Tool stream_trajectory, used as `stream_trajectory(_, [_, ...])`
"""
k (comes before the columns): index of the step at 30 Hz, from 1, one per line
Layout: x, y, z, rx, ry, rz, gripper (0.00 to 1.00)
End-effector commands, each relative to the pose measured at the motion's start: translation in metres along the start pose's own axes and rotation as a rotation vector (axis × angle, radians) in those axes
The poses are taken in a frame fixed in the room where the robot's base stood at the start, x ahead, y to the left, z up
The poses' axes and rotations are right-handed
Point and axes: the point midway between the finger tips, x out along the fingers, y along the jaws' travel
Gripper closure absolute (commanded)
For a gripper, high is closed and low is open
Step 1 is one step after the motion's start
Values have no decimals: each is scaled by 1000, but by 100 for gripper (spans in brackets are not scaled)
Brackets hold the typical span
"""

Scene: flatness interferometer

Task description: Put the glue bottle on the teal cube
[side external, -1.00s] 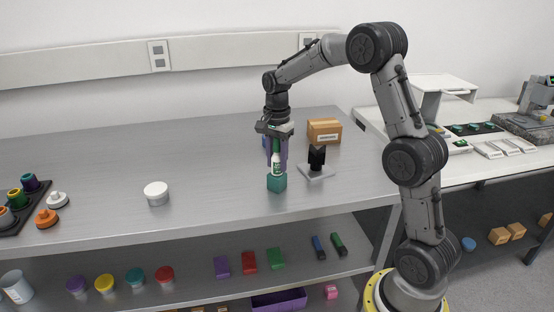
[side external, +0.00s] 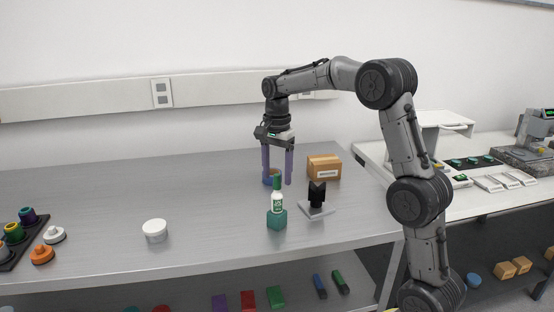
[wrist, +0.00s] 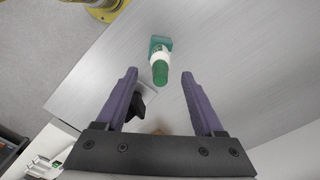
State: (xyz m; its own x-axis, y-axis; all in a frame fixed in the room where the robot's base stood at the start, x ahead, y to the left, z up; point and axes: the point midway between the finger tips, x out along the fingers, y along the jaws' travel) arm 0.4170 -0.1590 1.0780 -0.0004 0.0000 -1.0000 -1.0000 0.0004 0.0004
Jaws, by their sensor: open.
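The glue bottle (side external: 277,198), white with a green cap and label, stands upright on top of the teal cube (side external: 277,219) on the metal table. In the wrist view the bottle (wrist: 160,66) is seen from above, with part of the teal cube (wrist: 160,41) showing beyond it. My gripper (side external: 278,182) is open and empty, its two purple fingers behind and above the bottle, apart from it. In the wrist view the bottle lies ahead of and between the open fingertips (wrist: 160,74).
A black V-shaped holder on a grey base (side external: 317,208) stands just right of the cube. A cardboard box (side external: 324,167) is behind it, and a blue round item (side external: 268,179) is partly hidden by my fingers. A white round container (side external: 155,230) is at left, with clear table between.

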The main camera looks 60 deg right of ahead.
Motion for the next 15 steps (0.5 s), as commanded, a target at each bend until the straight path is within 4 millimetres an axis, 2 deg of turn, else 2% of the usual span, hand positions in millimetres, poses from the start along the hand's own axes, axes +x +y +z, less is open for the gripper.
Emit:
stream_trajectory(3, [-22,-1,0,0,2,-4,30])
stream_trajectory(10, [-42,1,1,-6,1,-3,30])
stream_trajectory(13, [-51,8,10,-57,8,-20,30])
stream_trajectory(15, [-59,20,23,-137,18,-43,30])
